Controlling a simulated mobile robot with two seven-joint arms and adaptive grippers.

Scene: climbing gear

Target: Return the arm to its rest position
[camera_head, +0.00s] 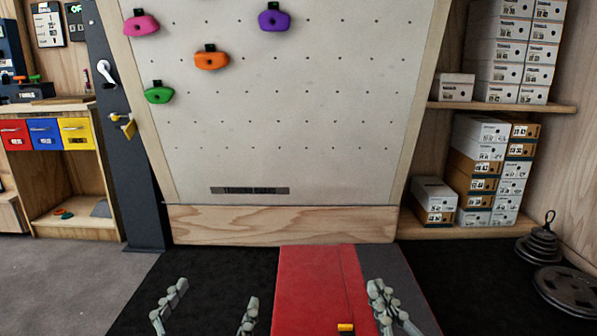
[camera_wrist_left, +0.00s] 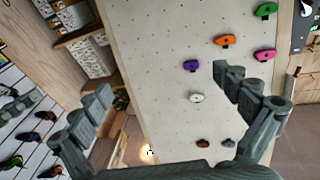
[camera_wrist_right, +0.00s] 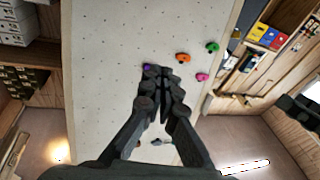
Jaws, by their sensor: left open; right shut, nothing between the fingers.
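My left gripper (camera_head: 208,308) is at the bottom of the head view, left of the red mat, with its two fingers wide apart. In the left wrist view (camera_wrist_left: 165,95) its fingers are also spread, with nothing between them. My right gripper (camera_head: 382,302) is at the bottom of the head view, over the right part of the mat. In the right wrist view (camera_wrist_right: 162,75) its fingertips are together with nothing held. Both grippers point towards the climbing board (camera_head: 280,110) and appear apart from it.
Pink (camera_head: 141,24), orange (camera_head: 211,58), green (camera_head: 158,94) and purple (camera_head: 274,18) holds sit on the board. A red and grey mat (camera_head: 310,290) lies in front. Shoe boxes (camera_head: 483,150) fill shelves at right; weight plates (camera_head: 567,288) lie on the floor. A drawer bench (camera_head: 75,106) stands left.

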